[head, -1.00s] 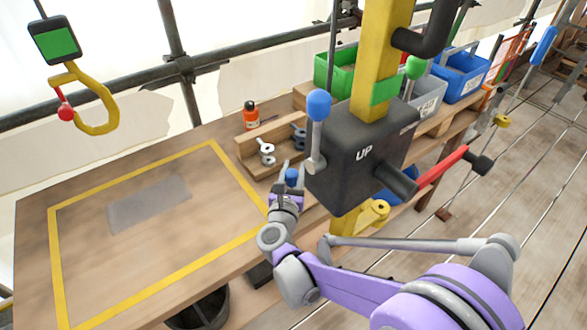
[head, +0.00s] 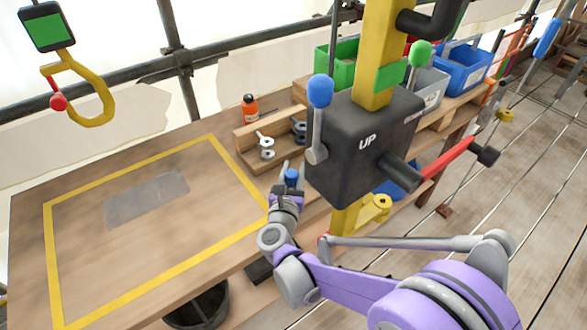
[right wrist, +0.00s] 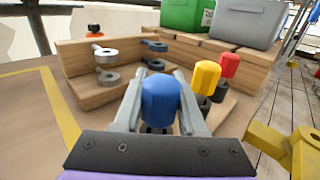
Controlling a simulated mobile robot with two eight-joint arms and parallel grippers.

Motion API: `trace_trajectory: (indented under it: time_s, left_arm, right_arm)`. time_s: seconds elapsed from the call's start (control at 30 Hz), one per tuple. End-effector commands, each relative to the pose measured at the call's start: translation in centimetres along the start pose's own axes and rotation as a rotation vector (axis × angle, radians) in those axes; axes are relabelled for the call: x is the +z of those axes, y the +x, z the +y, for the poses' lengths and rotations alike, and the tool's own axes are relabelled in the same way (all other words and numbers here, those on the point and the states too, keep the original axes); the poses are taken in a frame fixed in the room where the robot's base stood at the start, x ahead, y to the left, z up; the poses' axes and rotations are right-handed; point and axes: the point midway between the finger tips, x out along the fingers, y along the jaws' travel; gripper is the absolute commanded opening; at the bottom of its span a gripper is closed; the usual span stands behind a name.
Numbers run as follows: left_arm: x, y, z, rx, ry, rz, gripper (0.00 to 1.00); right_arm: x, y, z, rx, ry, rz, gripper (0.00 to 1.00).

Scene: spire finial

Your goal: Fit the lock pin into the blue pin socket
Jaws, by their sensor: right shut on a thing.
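My right gripper (head: 290,170) is at the right edge of the bench, just left of the black box marked UP. In the right wrist view (right wrist: 157,82) its two grey fingers are shut on a blue-capped pin (right wrist: 160,100), which stands between them with its cap up. The cap also shows in the head view (head: 291,177). The pin's lower part is mostly hidden by the gripper, so I cannot tell whether it touches anything below. A yellow-capped pin (right wrist: 206,76) and a red-capped pin (right wrist: 229,66) stand to its right. I cannot make out a blue pin socket. My left gripper is not in view.
The black UP box (head: 362,150) with its levers and yellow post (head: 376,60) stands close to the right. A wooden rack (right wrist: 92,90) with grey eye fittings is behind the gripper. The yellow-framed area (head: 75,235) at left is mostly clear.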

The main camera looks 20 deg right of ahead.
Motion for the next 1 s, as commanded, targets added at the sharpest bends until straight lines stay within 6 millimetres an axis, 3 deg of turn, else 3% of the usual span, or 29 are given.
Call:
trace_trajectory:
  time_s: [0.37,0.4,0.6,0.87,1.0]
  left_arm:
    - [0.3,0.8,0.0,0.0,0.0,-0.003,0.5]
    - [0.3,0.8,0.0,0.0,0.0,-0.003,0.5]
    - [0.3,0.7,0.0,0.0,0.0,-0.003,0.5]
    - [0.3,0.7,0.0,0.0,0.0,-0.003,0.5]
    - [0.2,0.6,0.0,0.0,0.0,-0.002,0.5]
  right_arm:
    - [-1.0,0.0,0.0,0.0,0.0,0.0,0.0]
    - [-1.0,0.0,0.0,0.0,0.0,0.0,0.44]
    - [-0.9,0.0,0.0,0.0,0.0,0.0,0.75]
    - [-0.9,-0.1,0.0,0.0,0.0,0.0,0.75]
    - [-0.9,-1.1,0.1,0.002,0.0,0.0,0.75]
